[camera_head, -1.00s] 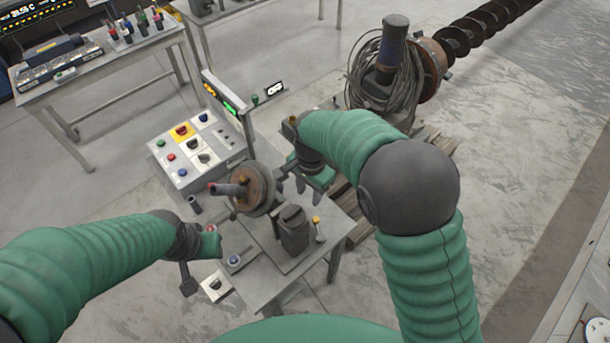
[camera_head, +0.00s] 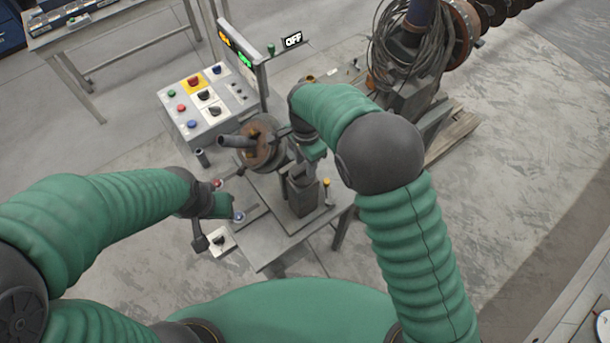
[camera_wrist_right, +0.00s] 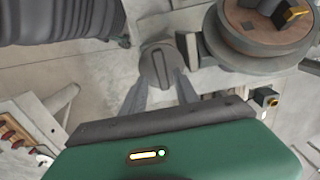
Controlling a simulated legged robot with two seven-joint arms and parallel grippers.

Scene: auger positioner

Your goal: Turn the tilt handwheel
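A round handwheel (camera_head: 262,143) with a brown face and grey rim stands upright on the small table. Its grey crank handle (camera_head: 235,141) points left. My right gripper (camera_head: 283,133) is at the wheel's right, its fingers partly hidden by my arm. In the right wrist view its two dark fingers (camera_wrist_right: 159,88) are spread, with a slotted grey round knob (camera_wrist_right: 157,65) between or just beyond the tips; contact is unclear. The wheel is also there (camera_wrist_right: 262,30), top right. My left gripper (camera_head: 222,205) is at the table's left edge, its fingers too small to read.
A control panel (camera_head: 208,100) with coloured buttons and a display post (camera_head: 240,60) reading OFF stand behind the wheel. A grey post (camera_head: 300,190) stands on the table (camera_head: 265,245) in front. A cable-wound machine (camera_head: 405,65) and pallet are at right. Open floor lies left.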

